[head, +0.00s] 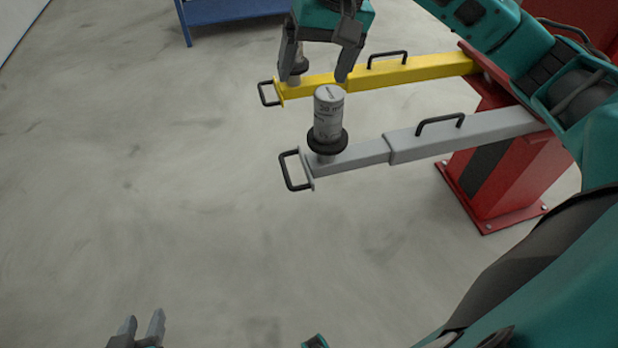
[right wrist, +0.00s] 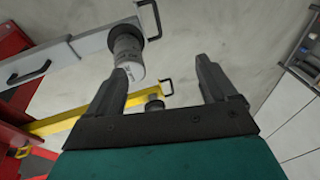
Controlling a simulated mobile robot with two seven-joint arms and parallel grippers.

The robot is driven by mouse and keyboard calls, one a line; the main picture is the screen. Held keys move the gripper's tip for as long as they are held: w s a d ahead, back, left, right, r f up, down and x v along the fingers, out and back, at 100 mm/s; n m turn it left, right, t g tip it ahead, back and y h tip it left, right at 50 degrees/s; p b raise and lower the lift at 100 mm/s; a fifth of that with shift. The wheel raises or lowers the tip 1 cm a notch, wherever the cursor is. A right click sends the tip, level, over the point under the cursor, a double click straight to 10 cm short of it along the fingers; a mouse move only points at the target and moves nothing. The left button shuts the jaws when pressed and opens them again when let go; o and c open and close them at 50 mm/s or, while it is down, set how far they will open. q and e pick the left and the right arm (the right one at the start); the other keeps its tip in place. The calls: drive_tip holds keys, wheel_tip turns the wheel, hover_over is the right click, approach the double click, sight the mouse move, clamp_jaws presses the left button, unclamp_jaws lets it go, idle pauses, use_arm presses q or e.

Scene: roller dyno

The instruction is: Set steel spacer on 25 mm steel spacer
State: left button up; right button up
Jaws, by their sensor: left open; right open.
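A silver steel cylinder with dark printed markings (head: 328,108) stands upright over the black round pad (head: 328,141) at the end of the grey lift arm. I cannot tell whether it is one spacer or two stacked. My left gripper (head: 142,326) is open and empty at the bottom left, far from the arms.
The yellow lift arm (head: 420,68) runs behind the grey lift arm (head: 465,134); both have black handles and meet red posts (head: 500,180). The yellow arm's pad (right wrist: 154,104) shows in the right wrist view. A blue stand (head: 230,10) is at the back. The left floor is clear.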

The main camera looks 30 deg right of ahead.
drive_tip(key=s+a+f+m+g+y, duration=0.1)
drive_tip(key=s+a+f+m+y, duration=0.15)
drive_tip(key=a, duration=0.35)
drive_tip(key=s+a+f+m+g+y, duration=0.1)
drive_tip(key=s+a+g+y, duration=0.1)
drive_tip(key=a+y, duration=0.35)
drive_tip(key=s+a+r+m+t+y, duration=0.2)
drive_tip(key=a+r+m+y, duration=0.3)
drive_tip(key=a+m+y, duration=0.6)
drive_tip(key=w+d+f+n+t+h, duration=0.2)
drive_tip(key=d+f+n+t+h, duration=0.3)
drive_tip(key=n, duration=0.7)
drive_tip(key=w+d+f+n+t+h, duration=0.1)
drive_tip(key=d+f+n+t+h, duration=0.15)
drive_tip(key=n+t, duration=0.65)
drive_tip(key=w+d+f+n+t+h, duration=0.25)
drive_tip(key=f+n+h, duration=0.2)
drive_tip(key=n, duration=1.05)
drive_tip(key=s+d+f+m+g+h, duration=0.2)
drive_tip(key=s+f+m, duration=0.3)
drive_tip(key=f+m, duration=0.3)
drive_tip(key=s+d+f+m+g+h, duration=0.1)
drive_tip(key=s+f+m+g+h, duration=0.3)
drive_tip(key=f, duration=0.6)
drive_tip(key=s+m+g, duration=0.1)
drive_tip(key=s+m, duration=0.1)
drive_tip(key=m, duration=0.1)
drive_tip(key=shift+s+d+m, duration=0.2)
drive_tip(key=shift+d+m, duration=0.15)
drive_tip(key=shift+r, duration=0.15)
